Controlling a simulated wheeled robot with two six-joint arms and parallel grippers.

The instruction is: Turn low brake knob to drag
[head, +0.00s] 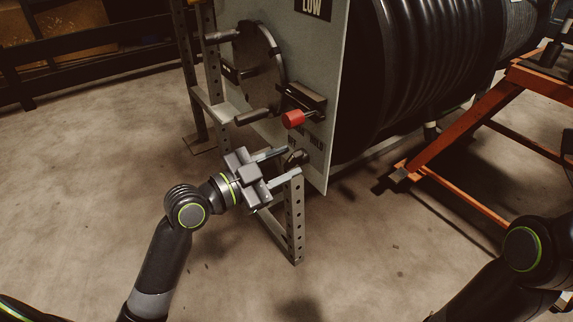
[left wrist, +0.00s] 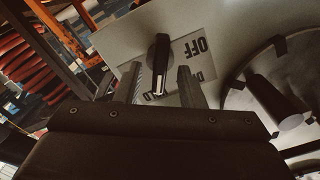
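The low brake knob (head: 297,158), a black lever-shaped knob, sits low on the grey panel (head: 324,110) marked LOW. In the left wrist view the knob (left wrist: 159,64) shows between my fingers, with a pale mark at its lower end near lettering ending in "LD". The word OFF (left wrist: 198,46) is to its right; another label beside the right finger is partly hidden. My left gripper (head: 282,167) is open in front of the knob, with gaps on both sides in the wrist view; contact cannot be told. My right gripper is out of view.
A red-knobbed lever (head: 293,119) sticks out above the knob. A round plate wheel (head: 259,68) with handles is at upper left. A perforated metal post (head: 295,220) stands below the gripper. A black hose reel (head: 400,75) and orange frame (head: 455,175) are to the right.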

